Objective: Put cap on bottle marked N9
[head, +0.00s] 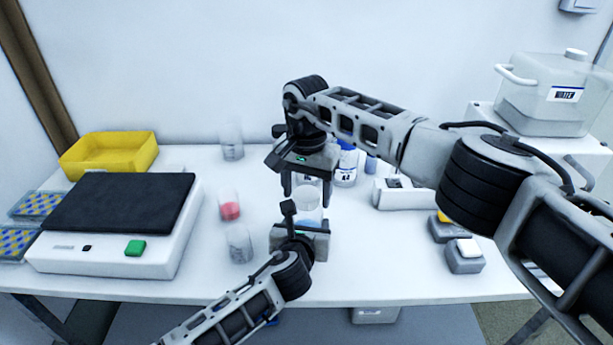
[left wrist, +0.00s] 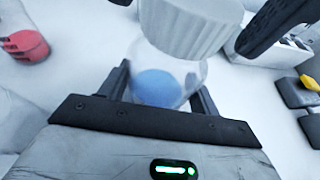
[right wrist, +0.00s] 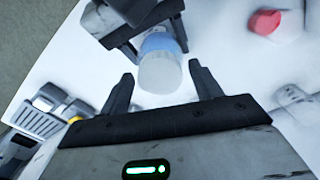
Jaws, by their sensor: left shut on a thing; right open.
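A clear bottle with blue contents (head: 308,217) is held upright by my left gripper (head: 300,228), whose fingers close on its sides. The blue contents show between those fingers in the left wrist view (left wrist: 158,88). A white ribbed cap (left wrist: 188,28) is at the bottle's mouth; I cannot tell whether it is seated. The cap also shows in the right wrist view (right wrist: 160,74). My right gripper (head: 306,190) is open just above, with its fingers apart on either side of the cap. No N9 marking is readable on the held bottle.
A balance (head: 115,262) and a yellow tray (head: 108,152) are at left. A jar with red contents (head: 229,207) and clear jars (head: 239,245) stand left of the grippers. Blue-capped bottles (head: 346,170) are behind. A white device (head: 402,194) and small grey blocks (head: 464,260) are at right.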

